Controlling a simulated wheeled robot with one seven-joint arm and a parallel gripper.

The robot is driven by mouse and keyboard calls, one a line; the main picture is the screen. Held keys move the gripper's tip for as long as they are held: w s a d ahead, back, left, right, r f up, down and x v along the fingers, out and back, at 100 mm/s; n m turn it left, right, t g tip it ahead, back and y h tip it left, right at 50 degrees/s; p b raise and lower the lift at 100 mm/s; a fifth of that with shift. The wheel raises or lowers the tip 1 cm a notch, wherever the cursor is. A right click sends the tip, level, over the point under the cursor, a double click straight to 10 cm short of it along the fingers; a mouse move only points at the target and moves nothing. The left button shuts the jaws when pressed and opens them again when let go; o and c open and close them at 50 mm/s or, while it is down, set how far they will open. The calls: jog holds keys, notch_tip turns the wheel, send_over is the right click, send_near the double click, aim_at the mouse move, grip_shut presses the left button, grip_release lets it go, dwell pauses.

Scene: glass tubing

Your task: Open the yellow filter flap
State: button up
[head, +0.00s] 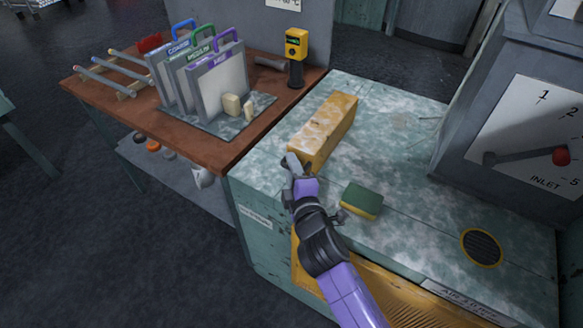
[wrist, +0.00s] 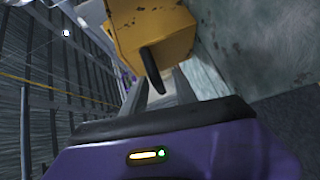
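A long worn yellow box (head: 326,126) lies on the mottled teal cabinet top. A second yellow part, a ribbed panel (head: 400,298), is on the cabinet's front face, partly hidden behind my arm. I cannot tell for sure which is the filter flap. My gripper (head: 288,163) is at the near end of the yellow box. In the wrist view the yellow box (wrist: 150,28) is ahead, with a dark handle-like bar (wrist: 152,72) sticking out. My gripper (wrist: 160,88) has its fingers apart, the bar's tip between them. Contact is not clear.
A green and yellow sponge (head: 362,200) lies right of my wrist. A round vent (head: 481,247) is set in the top. A grey inlet housing (head: 515,110) with a red-knobbed lever stands right. Coloured-handled panels (head: 215,80) stand on the brown bench, left.

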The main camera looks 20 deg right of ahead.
grip_shut()
jog(key=shift+s+a+f, duration=0.1)
jog(key=shift+f, duration=0.1)
dwell(1.1)
